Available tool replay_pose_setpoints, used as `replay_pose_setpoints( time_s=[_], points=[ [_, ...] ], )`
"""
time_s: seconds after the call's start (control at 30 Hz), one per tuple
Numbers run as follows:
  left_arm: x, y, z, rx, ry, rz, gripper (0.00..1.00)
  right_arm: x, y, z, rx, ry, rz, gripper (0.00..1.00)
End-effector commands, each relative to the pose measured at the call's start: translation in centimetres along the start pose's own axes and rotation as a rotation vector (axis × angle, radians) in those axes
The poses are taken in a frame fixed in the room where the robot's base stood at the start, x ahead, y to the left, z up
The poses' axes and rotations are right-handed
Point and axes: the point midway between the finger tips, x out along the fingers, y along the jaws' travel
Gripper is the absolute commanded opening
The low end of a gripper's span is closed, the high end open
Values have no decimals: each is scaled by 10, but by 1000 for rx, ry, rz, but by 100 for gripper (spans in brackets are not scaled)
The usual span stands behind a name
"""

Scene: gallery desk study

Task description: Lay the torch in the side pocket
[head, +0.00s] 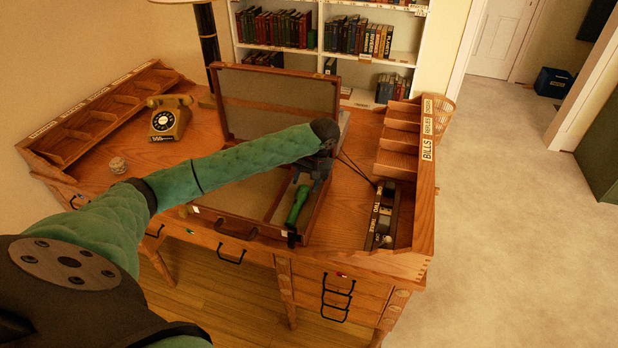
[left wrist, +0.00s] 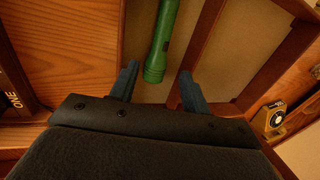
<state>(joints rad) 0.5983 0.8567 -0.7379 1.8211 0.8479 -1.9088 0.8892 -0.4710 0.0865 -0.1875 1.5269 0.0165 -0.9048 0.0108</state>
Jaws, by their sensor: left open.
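The green torch (head: 298,206) lies lengthwise in the side pocket (left wrist: 206,38), the narrow right-hand strip of the open wooden case (head: 240,222). In the left wrist view the torch (left wrist: 160,42) lies between the case wall and the divider, its wider end towards me. My left gripper (head: 309,178) is over the back part of the pocket. Its jaws (left wrist: 159,70) are open, one on each side of the torch's wider end, with gaps visible. The torch's far end is outside the wrist view. My right gripper is not in view.
The case's raised lid (head: 275,102) stands behind my left arm. A tray with labelled blocks (head: 383,218) and the bills rack (head: 403,125) are on the right. A telephone (head: 168,118) and another rack (head: 100,112) are on the left. My arm crosses above the case.

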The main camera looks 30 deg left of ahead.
Motion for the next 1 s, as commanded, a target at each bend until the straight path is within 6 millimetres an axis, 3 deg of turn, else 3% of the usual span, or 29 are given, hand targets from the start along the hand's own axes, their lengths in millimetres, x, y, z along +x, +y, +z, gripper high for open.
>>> replay_pose_setpoints(
  time_s=[0.3, 1.0],
  points=[
    [-33, 0, 0, 0, 0, 0, 47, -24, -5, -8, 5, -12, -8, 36],
    [-36, 0, 0, 0, -1, 0, 47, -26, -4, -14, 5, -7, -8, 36]
  ],
)
